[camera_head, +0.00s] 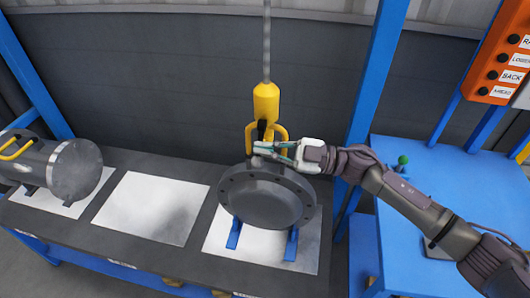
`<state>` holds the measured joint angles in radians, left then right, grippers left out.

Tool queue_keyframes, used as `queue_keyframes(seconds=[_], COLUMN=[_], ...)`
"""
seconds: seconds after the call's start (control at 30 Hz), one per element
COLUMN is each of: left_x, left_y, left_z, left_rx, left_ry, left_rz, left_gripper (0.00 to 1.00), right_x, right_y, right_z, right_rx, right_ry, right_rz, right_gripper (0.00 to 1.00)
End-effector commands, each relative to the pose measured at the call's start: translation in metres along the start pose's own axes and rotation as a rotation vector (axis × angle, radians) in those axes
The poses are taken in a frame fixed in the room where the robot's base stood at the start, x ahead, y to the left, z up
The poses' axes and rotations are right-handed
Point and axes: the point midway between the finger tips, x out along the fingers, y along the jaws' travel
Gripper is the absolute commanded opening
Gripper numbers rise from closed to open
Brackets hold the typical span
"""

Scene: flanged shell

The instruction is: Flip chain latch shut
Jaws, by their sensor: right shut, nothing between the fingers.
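A yellow hoist hook block (266,103) hangs on a chain (266,40) above a dark flanged shell (266,200). A yellow handle (281,132) stands on top of the shell, close below the block. The latch is too small and too covered by my fingers to make out. My right gripper (262,148) reaches in from the right, its fingers shut and empty at the hook and handle. It hides part of the handle, and I cannot tell whether it touches the latch. My left gripper is not in view.
The shell rests on blue supports (291,245) on a white sheet. Another flanged shell (60,168) with a yellow handle lies at the left. An empty white sheet (150,208) lies between. A blue table (440,170) and an orange button panel (500,60) are at right.

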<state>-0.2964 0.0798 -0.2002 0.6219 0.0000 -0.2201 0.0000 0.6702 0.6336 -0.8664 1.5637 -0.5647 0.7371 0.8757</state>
Motion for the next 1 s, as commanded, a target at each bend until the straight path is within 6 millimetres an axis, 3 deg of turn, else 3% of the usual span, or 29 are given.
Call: queue_keyframes(seconds=[0.03,0.6,1.0], left_x=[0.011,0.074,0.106], left_y=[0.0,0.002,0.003], left_z=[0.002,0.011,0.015], left_rx=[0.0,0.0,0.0], left_ry=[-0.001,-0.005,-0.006], left_rz=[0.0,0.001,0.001], left_gripper=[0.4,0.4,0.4], right_x=[-0.001,-0.005,-0.007], right_y=[-0.004,-0.004,0.004], right_z=[0.007,0.039,0.052], right_rx=[-0.044,-0.578,-0.868], right_ry=[-0.001,-0.001,0.0], right_rz=[-0.005,-0.081,-0.121], right_gripper=[0.0,0.0,0.0])
